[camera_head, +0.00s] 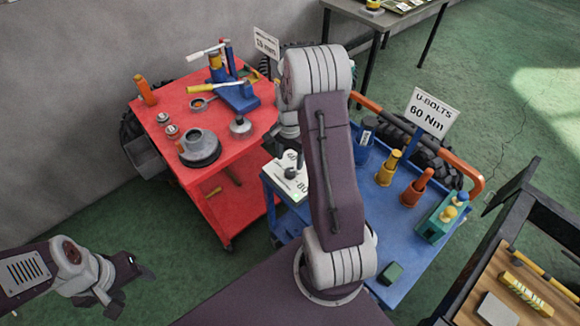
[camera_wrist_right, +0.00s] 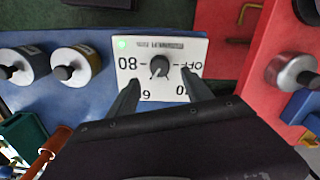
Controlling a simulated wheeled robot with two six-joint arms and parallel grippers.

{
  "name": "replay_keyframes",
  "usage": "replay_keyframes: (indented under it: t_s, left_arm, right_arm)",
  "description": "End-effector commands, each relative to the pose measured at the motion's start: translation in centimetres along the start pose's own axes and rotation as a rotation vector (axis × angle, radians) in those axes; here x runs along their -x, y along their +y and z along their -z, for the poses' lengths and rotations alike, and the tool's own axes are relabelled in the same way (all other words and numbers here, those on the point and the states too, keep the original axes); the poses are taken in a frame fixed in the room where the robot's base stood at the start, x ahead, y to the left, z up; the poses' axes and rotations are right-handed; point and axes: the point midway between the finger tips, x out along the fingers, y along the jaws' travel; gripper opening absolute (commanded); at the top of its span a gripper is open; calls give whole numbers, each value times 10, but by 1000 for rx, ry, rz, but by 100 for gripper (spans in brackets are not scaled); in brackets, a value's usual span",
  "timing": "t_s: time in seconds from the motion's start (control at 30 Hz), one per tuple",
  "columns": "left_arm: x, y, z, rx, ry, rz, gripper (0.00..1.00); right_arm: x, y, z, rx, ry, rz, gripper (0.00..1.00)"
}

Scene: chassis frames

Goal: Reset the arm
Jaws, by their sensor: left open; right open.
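My right arm rises across the middle of the head view. The box has a black knob, printed numbers, "OFF" and a green light. In the head view the dial box (camera_head: 284,188) sits at the left edge of the blue cart. My left gripper (camera_head: 130,290) is open and empty, low at the left over green floor.
A red cart (camera_head: 228,150) with tools and metal parts stands behind left. The blue cart (camera_head: 405,220) carries yellow, orange and green items and a U-bolts sign (camera_head: 430,112). A wooden-topped bench (camera_head: 470,305) is at lower right. Green floor is clear around my left gripper.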

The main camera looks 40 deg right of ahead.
Motion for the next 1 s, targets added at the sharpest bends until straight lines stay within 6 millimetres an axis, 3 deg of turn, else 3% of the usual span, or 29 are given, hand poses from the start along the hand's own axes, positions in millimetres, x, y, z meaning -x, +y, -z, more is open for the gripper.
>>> replay_keyframes:
  t_s: [0.2, 0.77, 0.87, 0.93, 1.0]
  left_arm:
    - [-1, 0, 0, 0, 0, 0, 58]
    - [-1, 0, 0, 0, 0, 0, 58]
    - [0, 0, 0, 0, 0, 0, 58]
    - [0, 0, 0, 0, 0, 0, 58]
    - [-1, 0, 0, 0, 0, 0, 58]
  right_arm:
    - [26, 0, 0, 0, 1, 1, 58]
    - [28, -3, -3, 12, 1, 1, 58]
    - [49, -26, -18, 80, 35, 40, 58]
    - [71, -36, -53, 169, 50, 64, 58]
    - [86, -30, -102, 316, 57, 83, 58]
